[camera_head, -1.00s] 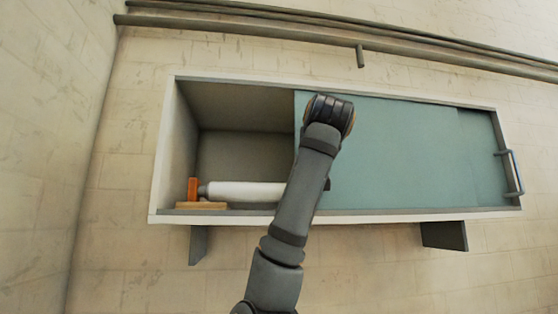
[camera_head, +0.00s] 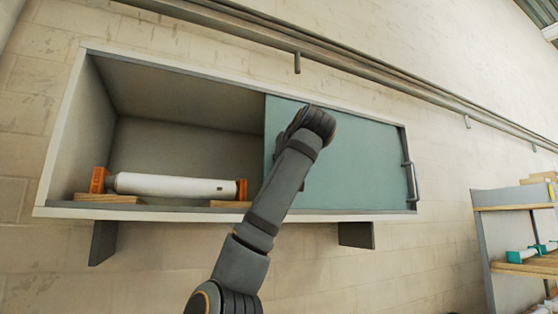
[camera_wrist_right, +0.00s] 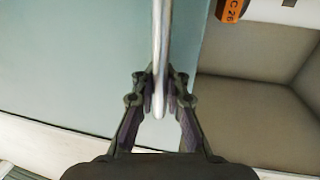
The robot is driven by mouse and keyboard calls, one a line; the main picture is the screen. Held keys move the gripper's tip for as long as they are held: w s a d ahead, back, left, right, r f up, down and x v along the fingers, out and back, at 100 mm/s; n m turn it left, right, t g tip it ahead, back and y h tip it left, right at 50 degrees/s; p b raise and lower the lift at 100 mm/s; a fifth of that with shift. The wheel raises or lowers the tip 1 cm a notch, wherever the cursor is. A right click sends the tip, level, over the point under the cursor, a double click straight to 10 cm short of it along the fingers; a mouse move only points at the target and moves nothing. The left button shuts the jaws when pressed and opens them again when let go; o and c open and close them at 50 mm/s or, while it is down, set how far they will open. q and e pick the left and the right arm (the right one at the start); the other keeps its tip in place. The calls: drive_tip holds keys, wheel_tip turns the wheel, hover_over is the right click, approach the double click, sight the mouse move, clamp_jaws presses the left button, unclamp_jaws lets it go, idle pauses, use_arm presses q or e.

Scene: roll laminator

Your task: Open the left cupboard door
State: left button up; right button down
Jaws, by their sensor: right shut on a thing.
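The wall cupboard (camera_head: 140,214) has its left part open. The teal left sliding door (camera_head: 355,150) stands to the right, over the right half. A second handle (camera_head: 411,180) shows at the cupboard's right end. My right arm's wrist (camera_head: 310,125) is in front of the teal door near its left edge and hides the fingers in the head view. In the right wrist view my right gripper (camera_wrist_right: 160,95) is shut around the upright metal handle bar (camera_wrist_right: 161,35) of the teal door (camera_wrist_right: 75,60). My left gripper is not in view.
A white roll (camera_head: 170,185) lies inside the cupboard between orange holders (camera_head: 98,180) on wooden blocks. A pipe rail (camera_head: 300,47) runs along the wall above. A shelf rack (camera_head: 510,197) stands at the right. The wall below the cupboard is bare.

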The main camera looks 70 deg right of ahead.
drive_tip(key=shift+f, duration=0.15)
drive_tip(key=c, duration=1.5)
unclamp_jaws()
drive_tip(key=shift+s, duration=0.2)
drive_tip(key=shift+o, duration=0.5)
drive_tip(key=shift+s+a, duration=0.1)
drive_tip(key=shift+a, duration=0.05)
drive_tip(key=shift+r, duration=0.2)
drive_tip(key=v, duration=1.2)
